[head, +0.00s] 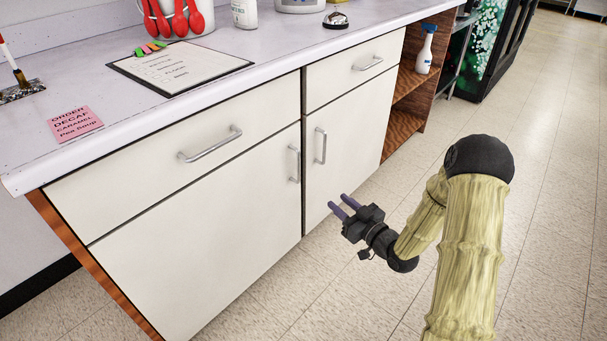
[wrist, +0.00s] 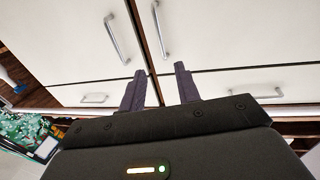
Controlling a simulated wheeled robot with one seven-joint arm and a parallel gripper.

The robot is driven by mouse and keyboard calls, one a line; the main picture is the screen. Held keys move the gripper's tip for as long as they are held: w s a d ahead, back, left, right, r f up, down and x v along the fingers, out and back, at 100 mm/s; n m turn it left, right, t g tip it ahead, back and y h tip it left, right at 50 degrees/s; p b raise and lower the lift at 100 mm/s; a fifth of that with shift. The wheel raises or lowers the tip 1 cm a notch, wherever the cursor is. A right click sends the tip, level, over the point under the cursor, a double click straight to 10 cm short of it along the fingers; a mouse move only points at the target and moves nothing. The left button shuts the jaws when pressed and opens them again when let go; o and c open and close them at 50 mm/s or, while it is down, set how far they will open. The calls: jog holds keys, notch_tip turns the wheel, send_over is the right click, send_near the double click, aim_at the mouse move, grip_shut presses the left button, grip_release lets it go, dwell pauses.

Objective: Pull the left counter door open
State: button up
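The left counter door (head: 200,240) is a cream panel below the wide drawer, and it looks closed. Its upright metal bar handle (head: 294,165) is near its right edge. In the wrist view, where the scene is turned over, this handle (wrist: 161,30) is the right one of two upright bars. My gripper (head: 338,201) is open and empty, in front of the right door (head: 345,150), below and to the right of the left door's handle. Its two purple fingers also show apart in the wrist view (wrist: 160,72), touching neither handle.
The right door's handle (head: 320,145) is close beside the left one. Drawer handles (head: 210,144) and (head: 368,63) stick out above the doors. Open shelves with a spray bottle (head: 425,50) are at the right end. The tiled floor (head: 300,310) before the doors looks clear.

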jog(key=shift+w, duration=0.1)
jog(key=b+x, duration=0.5)
jog(key=x, duration=1.2)
jog(key=shift+w+a, duration=0.1)
grip_shut()
